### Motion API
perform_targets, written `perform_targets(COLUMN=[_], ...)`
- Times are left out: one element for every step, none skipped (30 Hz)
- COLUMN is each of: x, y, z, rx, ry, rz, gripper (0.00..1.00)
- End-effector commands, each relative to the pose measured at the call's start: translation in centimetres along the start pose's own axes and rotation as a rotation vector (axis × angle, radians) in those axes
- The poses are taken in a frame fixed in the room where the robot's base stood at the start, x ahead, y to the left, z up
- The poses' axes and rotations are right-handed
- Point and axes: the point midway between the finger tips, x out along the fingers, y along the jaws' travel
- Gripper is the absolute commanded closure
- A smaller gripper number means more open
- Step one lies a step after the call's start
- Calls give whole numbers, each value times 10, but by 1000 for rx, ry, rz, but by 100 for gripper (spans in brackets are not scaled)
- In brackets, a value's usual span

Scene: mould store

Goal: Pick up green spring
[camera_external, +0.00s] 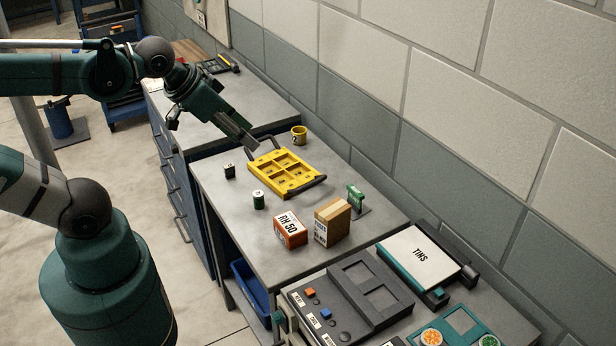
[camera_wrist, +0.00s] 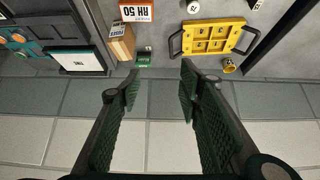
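In the external view my gripper (camera_external: 236,130) hangs in the air around the tray's far end, away from the green cylinder. Its fingertips overlap there, so the gap does not show.
The yellow tray (camera_external: 286,172) has raised dark handles. Near it are a yellow cup (camera_external: 299,135), a small dark block (camera_external: 229,171), a green sign (camera_external: 355,197), an orange-and-white box (camera_external: 290,229) and a cardboard box (camera_external: 332,221). A block wall (camera_wrist: 180,140) borders the bench. Bare bench surrounds the cylinder.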

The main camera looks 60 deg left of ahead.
Motion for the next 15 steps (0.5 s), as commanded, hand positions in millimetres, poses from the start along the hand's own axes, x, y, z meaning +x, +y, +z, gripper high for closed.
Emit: perform_targets(x=[0,0,0,0,0,0,0,0,0,0,1,1,2,3,4], y=[0,0,0,0,0,0,0,0,0,0,0,-1,-1,-1,-2], z=[0,0,0,0,0,0,0,0,0,0,0,0,0,0,0], rx=[0,0,0,0,0,0,0,0,1,2,5,9,13,18,28], ry=[0,0,0,0,0,0,0,0,0,-1,-2,-4,-6,-9,-13], rz=[0,0,0,0,0,0,0,0,0,0,-1,-1,-1,-2,-3], gripper=[62,62,62,62,62,62,62,62,62,62,62,62,62,62,62])
